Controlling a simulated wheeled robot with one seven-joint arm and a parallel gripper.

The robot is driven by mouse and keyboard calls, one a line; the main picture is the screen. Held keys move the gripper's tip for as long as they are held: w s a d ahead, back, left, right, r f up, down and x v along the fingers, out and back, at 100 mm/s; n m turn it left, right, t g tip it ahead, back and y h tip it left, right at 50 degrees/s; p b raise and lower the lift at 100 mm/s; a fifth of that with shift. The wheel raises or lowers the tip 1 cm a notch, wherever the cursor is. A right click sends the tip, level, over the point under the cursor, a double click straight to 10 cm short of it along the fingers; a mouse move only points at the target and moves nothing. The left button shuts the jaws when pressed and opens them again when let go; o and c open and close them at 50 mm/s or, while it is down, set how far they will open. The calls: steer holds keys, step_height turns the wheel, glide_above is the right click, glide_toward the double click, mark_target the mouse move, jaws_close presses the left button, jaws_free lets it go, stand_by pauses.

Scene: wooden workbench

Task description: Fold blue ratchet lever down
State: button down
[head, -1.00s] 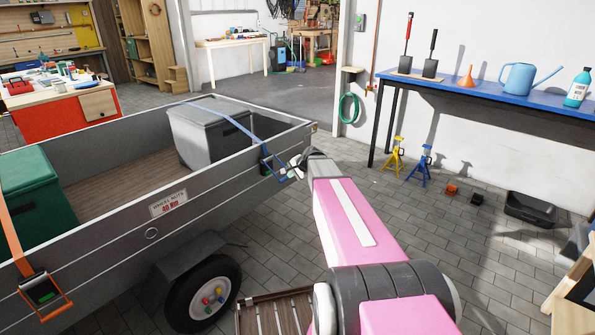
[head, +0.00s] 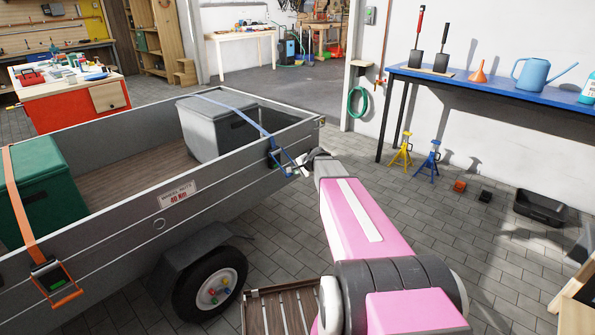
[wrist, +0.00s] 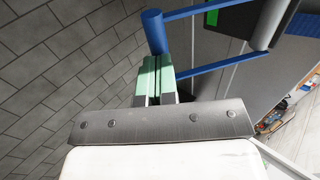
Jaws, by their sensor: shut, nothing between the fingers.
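The blue ratchet lever (head: 285,162) hangs on the trailer's outer side wall, at the end of a blue strap (head: 235,107). It sticks out from the wall. In the wrist view its blue crossbar (wrist: 153,32) and two side arms stand just ahead of the fingers. My gripper (head: 302,164) is at the lever's outer end, and in the wrist view my gripper (wrist: 155,72) shows green-tipped fingers, shut and empty. The fingertips overlap the crossbar's near end in the picture; whether they touch it I cannot tell. The ratchet body is small in the head view.
The blue strap crosses a grey box (head: 205,135) in the trailer (head: 110,222). An orange ratchet (head: 62,287) sticks out at the trailer's left, below a green box (head: 45,185). A blue workbench (head: 470,82) stands right. Tiled floor between is mostly clear.

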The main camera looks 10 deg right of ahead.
steer(key=w+a+f+t+y, duration=0.1)
steer(key=w+a+f, duration=0.4)
steer(key=w+f, duration=0.2)
steer(key=shift+f, duration=1)
stand_by(0.6)
steer(key=s+d, duration=0.8)
steer(key=s, duration=0.3)
steer(key=s+a+r+n+g+h, duration=0.2)
steer(key=s+n+g, duration=0.1)
steer(key=s, duration=0.6)
steer(key=s+a+r+n+g+h, duration=0.2)
steer(key=s+n, duration=0.2)
steer(key=s, duration=0.6)
steer(key=s+a+r+n+g+h, duration=0.2)
steer(key=s+n+g, duration=0.1)
steer(key=s, duration=0.7)
steer(key=shift+a+r+n+g+h, duration=0.2)
steer(key=shift+n+g+h, duration=0.1)
steer(key=shift+n, duration=0.1)
